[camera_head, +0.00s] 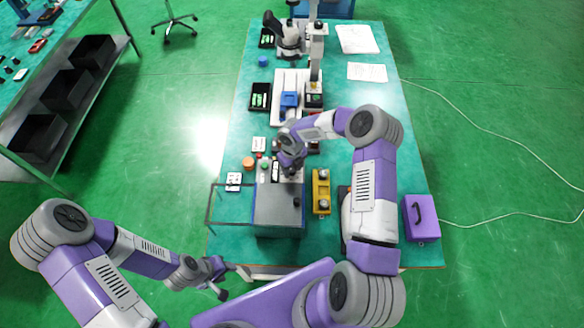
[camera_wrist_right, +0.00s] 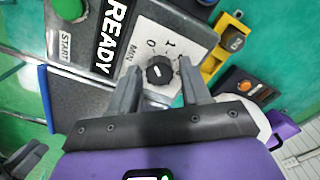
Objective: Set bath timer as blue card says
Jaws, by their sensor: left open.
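The bath timer's black knob (camera_wrist_right: 160,72) sits on a white dial plate marked MIN, 0 and 1 in the right wrist view. Its pale pointer line shows, but I cannot tell its exact setting. My right gripper (camera_wrist_right: 158,72) is open, with one finger on each side of the knob and gaps showing. In the head view my right gripper (camera_head: 290,168) is over the grey machine (camera_head: 278,205) and hides the knob. My left gripper (camera_head: 216,279) is open and empty, off the table's near left corner. I cannot pick out the blue card for certain.
A READY panel (camera_wrist_right: 117,28) and START label (camera_wrist_right: 63,45) lie left of the dial. A yellow holder (camera_head: 321,191) stands right of the machine, a purple case (camera_head: 420,217) further right. White cards (camera_head: 233,181) lie to its left. A wire-like frame (camera_head: 210,206) adjoins the machine.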

